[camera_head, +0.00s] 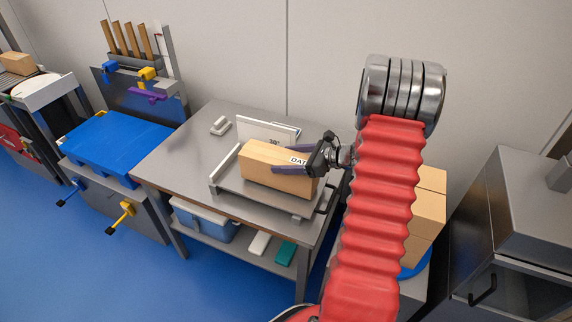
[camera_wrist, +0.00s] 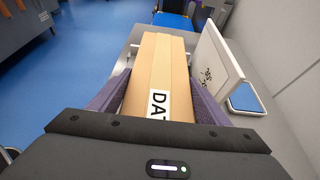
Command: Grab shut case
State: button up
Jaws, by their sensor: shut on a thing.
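The shut case is a long tan cardboard box (camera_head: 265,170) with its top flaps closed and a white label reading "DAT". It lies on a grey metal tray (camera_head: 230,183) on the steel table. My gripper (camera_head: 285,158) reaches in from the right and is shut on the near end of the box, with a purple finger along each long side. In the wrist view, the box (camera_wrist: 158,60) runs lengthwise away from my gripper (camera_wrist: 155,98), between both fingers. The box's underside is hidden, so I cannot tell whether it touches the tray.
A white upright panel (camera_head: 262,128) stands close behind the box. The table (camera_head: 185,150) is clear at left. More cardboard boxes (camera_head: 426,215) are stacked at right, beside a grey metal cabinet (camera_head: 530,215).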

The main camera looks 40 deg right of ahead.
notch_tip(320, 180, up, 9)
jog(key=shift+f, duration=0.2)
dwell(0.5)
jog(key=shift+s, duration=0.1)
